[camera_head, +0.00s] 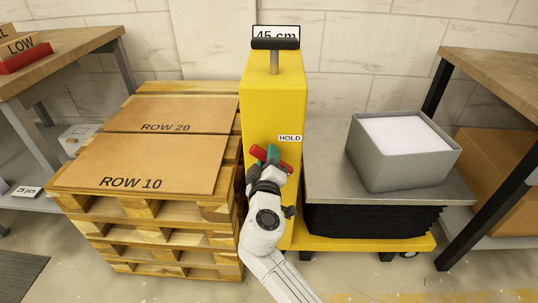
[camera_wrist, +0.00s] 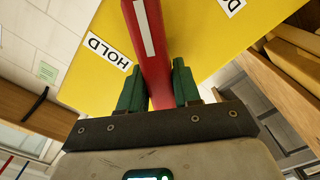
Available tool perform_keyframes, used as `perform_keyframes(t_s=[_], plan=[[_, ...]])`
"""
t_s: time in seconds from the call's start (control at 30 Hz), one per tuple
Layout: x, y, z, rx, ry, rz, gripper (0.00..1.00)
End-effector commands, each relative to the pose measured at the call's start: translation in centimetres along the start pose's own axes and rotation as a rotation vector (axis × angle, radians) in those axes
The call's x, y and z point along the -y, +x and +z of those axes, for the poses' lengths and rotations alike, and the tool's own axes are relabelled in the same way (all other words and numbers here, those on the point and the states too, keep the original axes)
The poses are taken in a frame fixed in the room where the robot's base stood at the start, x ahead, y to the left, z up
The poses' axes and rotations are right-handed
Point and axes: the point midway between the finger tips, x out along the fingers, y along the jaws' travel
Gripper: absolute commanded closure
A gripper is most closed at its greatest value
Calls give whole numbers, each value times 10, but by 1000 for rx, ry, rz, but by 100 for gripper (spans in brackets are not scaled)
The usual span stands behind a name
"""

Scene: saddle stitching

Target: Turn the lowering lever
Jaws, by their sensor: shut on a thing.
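The red lowering lever (camera_head: 258,153) sits on the front face of the yellow lift column (camera_head: 268,109), below and left of a white HOLD label (camera_head: 290,138). In the head view it is tilted, its left end higher than its right. My gripper (camera_head: 270,160) is at the lever, with green fingers. In the wrist view the red lever (camera_wrist: 148,40), with a pale stripe, runs between the two green fingers of my gripper (camera_wrist: 159,90), which are shut on it. The HOLD label (camera_wrist: 104,52) is left of the lever; another label (camera_wrist: 231,5) is cut off at the top right.
A grey box (camera_head: 384,172) with white contents stands on the lift's grey platform (camera_head: 327,172), right of the column. A pallet stack (camera_head: 160,208) with cardboard sheets marked ROW 10 and ROW 20 stands close on the left. Tables flank both sides.

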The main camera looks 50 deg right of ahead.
Motion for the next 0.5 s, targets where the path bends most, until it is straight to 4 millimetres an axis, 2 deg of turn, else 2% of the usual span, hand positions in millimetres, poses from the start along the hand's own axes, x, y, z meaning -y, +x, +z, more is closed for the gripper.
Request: perform_keyframes(t_s=[0.5], plan=[[5, 0, 0, -2, -457, -3, 98]])
